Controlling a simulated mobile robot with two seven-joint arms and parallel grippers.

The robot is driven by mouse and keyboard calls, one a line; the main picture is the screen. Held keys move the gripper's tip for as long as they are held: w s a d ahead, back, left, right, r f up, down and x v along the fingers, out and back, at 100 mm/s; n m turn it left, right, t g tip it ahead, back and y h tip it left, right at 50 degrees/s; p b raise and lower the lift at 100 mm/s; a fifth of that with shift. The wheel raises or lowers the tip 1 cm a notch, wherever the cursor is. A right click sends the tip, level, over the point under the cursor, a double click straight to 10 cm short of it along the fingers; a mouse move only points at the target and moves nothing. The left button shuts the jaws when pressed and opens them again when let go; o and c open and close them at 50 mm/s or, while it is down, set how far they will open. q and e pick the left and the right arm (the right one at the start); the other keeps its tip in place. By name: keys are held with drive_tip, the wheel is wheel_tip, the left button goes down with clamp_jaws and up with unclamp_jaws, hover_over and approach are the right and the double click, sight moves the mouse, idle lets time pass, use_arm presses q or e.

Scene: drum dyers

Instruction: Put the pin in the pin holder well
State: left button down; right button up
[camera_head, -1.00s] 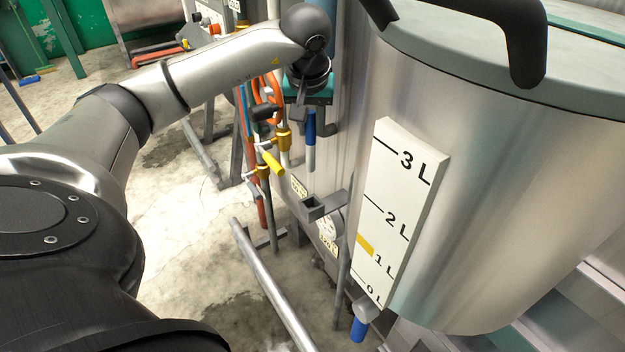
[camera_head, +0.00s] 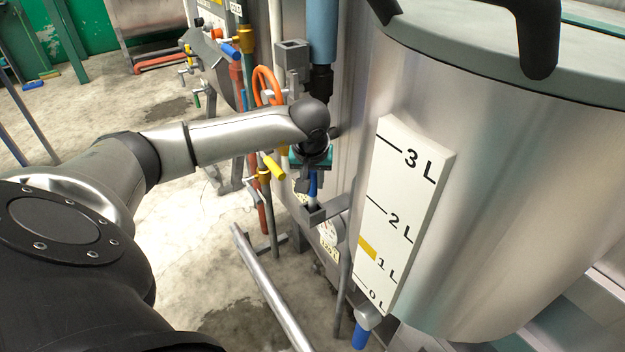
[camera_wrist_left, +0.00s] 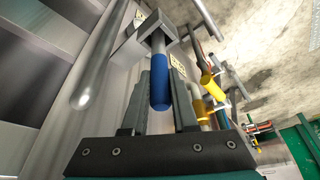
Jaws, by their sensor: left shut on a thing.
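The pin has a blue handle (camera_head: 313,184) and a light metal shaft. My left gripper (camera_head: 309,180) is shut on the handle and points down; the left wrist view shows the handle (camera_wrist_left: 160,88) between the two fingers (camera_wrist_left: 163,80). The pin holder well is a small grey square socket (camera_head: 317,215) on a bracket beside the drum. In the left wrist view the shaft meets the open mouth of the socket (camera_wrist_left: 130,50), its end at or inside the opening; how deep it sits I cannot tell. My right gripper is out of view.
The large steel drum (camera_head: 480,220) with its level scale (camera_head: 398,210) stands close on the right. A yellow-handled valve (camera_head: 274,166), an orange handwheel (camera_head: 266,88) and pipes are just left of my gripper. A metal rail (camera_head: 270,290) runs low in front; floor is free to the left.

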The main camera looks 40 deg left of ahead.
use_arm(q)
drive_tip(key=c, duration=1.1)
unclamp_jaws()
drive_tip(key=shift+f, duration=0.15)
drive_tip(key=o, duration=0.4)
drive_tip(key=v, duration=1.2)
drive_tip(key=shift+r+p, duration=0.25)
drive_tip(key=shift+p, duration=0.15)
